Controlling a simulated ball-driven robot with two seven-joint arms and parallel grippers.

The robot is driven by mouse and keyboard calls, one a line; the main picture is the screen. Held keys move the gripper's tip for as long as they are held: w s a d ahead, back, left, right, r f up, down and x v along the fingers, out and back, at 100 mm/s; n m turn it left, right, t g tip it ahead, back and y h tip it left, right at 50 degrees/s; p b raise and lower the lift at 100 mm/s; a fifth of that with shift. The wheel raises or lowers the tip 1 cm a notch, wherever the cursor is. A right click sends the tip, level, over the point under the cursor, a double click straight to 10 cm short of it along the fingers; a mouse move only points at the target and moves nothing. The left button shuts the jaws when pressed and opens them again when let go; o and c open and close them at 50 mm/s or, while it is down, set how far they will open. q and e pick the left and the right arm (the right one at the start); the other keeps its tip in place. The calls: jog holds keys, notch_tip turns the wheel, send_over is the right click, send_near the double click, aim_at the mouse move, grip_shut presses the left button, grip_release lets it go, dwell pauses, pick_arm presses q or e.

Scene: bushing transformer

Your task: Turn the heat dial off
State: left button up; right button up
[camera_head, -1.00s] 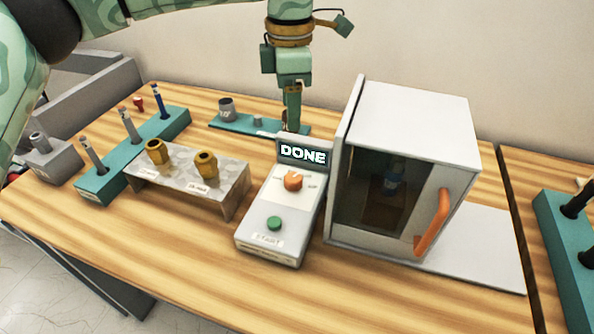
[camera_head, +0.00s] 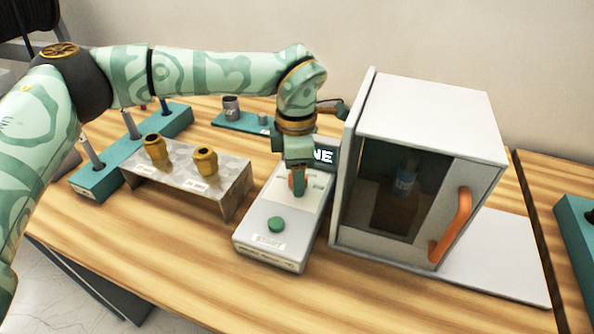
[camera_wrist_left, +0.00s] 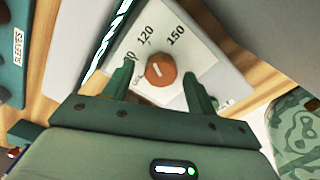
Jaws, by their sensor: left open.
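The heat dial (camera_wrist_left: 160,70) is an orange-red round knob with a pale pointer line on a white panel. In the left wrist view, "120" and "150" are printed above it. My left gripper (camera_wrist_left: 160,88) is open, its two green fingertips on either side of the dial without visibly touching it. In the head view my left gripper (camera_head: 298,190) is over the control box (camera_head: 285,220) and hides most of the dial (camera_head: 292,182). A green button sits lower on the box (camera_head: 276,224). My right gripper is not in view.
A white oven (camera_head: 430,120) with an orange handle (camera_head: 451,225) stands just right of the box. A metal stand (camera_head: 225,190) with two brass sleeves is to the left, beside a teal rack (camera_head: 95,185). The wood front of the table is clear.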

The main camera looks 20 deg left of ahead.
pick_arm(q)
jog(key=c, duration=1)
